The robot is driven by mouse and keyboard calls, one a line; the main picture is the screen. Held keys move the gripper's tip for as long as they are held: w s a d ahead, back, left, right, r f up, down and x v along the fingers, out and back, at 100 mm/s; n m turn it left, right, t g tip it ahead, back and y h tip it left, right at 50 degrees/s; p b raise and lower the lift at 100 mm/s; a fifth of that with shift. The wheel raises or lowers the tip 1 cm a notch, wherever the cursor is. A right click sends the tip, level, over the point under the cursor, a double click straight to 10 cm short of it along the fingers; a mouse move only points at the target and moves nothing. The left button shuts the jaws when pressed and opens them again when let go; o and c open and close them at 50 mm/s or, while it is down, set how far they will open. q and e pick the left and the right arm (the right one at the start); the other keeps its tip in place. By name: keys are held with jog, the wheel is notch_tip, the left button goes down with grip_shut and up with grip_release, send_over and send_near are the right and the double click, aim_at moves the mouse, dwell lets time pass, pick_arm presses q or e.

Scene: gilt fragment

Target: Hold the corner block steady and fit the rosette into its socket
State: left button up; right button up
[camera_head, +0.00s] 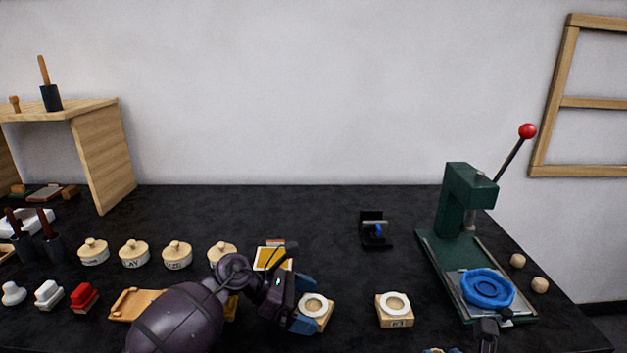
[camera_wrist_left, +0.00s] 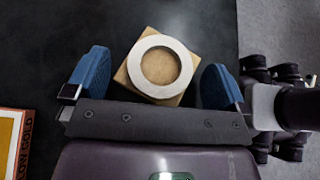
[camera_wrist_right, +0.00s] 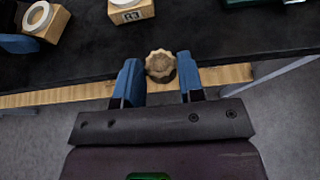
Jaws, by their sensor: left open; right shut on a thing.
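The corner block (camera_head: 327,317), a wooden square with a white ring around a round socket, lies on the dark table. It also shows in the left wrist view (camera_wrist_left: 126,79). My left gripper (camera_head: 303,304) is open, with its blue fingers on either side of the block. In the left wrist view a gap shows at both fingers. My right gripper (camera_wrist_right: 160,80) is shut on the rosette (camera_wrist_right: 160,66), a pale wooden scalloped disc, by the table's front edge. In the head view the rosette cannot be made out.
A second ringed block, marked R3 (camera_head: 396,321), sits to the right. A green press (camera_head: 455,200) with a blue ring (camera_head: 488,288) stands farther right. A small black clamp-like stand (camera_head: 372,228) is behind. Lidded pots (camera_head: 134,254) and brushes are at left. Table between the blocks is clear.

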pick_arm(q)
jog(key=shift+d+f, duration=0.1)
jog(key=shift+d, duration=0.15)
jog(key=shift+c, duration=0.2)
dwell(0.7)
jog(key=c, duration=0.7)
jog(key=shift+c, duration=0.2)
